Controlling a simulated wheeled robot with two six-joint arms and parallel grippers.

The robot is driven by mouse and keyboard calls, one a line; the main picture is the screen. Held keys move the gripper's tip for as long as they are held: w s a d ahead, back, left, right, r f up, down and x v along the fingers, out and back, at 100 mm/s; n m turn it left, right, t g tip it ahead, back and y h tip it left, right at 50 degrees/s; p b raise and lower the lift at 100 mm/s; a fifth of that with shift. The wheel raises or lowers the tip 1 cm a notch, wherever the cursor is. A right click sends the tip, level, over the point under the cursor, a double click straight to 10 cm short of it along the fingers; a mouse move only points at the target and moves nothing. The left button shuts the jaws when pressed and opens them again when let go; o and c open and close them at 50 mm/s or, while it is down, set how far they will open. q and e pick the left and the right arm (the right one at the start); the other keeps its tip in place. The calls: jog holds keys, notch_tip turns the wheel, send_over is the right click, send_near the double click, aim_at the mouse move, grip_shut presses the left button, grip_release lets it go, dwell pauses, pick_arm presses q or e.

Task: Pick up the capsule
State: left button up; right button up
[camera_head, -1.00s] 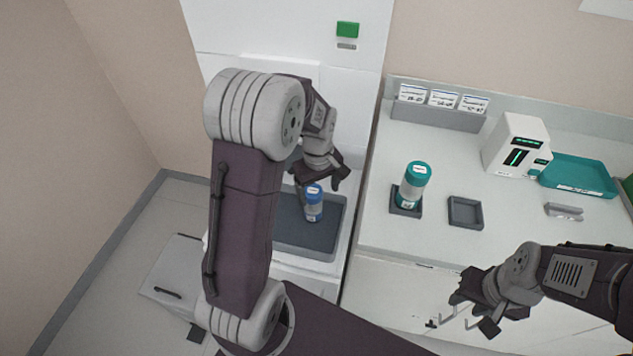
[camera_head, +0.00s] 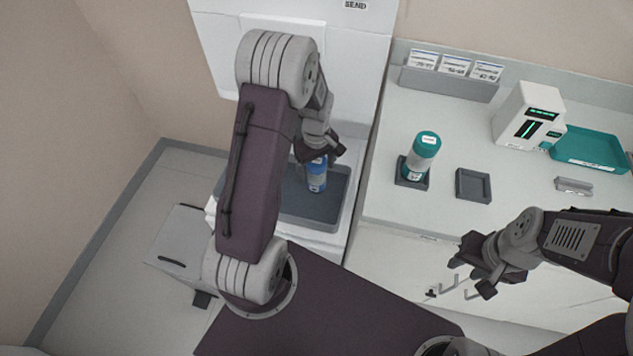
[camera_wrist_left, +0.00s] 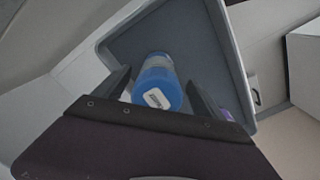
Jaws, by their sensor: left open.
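A capsule with a blue cap (camera_head: 317,174) stands in the dark grey tray (camera_head: 328,208) of the white station on the left. A second capsule with a teal cap (camera_head: 422,155) stands in a square dark holder on the counter. My left gripper (camera_head: 320,158) is directly above the blue capsule and hides part of it. In the left wrist view the blue capsule (camera_wrist_left: 157,84) lies between the two open fingers, with a gap on each side. My right gripper (camera_head: 474,276) hangs empty in front of the counter, with its fingers apart.
On the counter (camera_head: 440,215) are an empty square holder (camera_head: 473,186), a white device with a green display (camera_head: 529,116), a teal tray (camera_head: 590,149) and a small grey rack (camera_head: 573,187). A card rack (camera_head: 449,82) stands along the back. The tray's raised rim surrounds the blue capsule.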

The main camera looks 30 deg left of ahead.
pick_arm(q)
jog(key=f, duration=0.3)
jog(key=shift+w+f, duration=0.2)
jog(key=shift+w, duration=0.05)
jog(key=shift+s+r, duration=0.1)
jog(key=c, duration=1.6)
notch_tip(320, 180, up, 18)
jog(key=shift+r+p, duration=0.1)
jog(key=shift+p, duration=0.75)
jog(key=shift+c, duration=0.2)
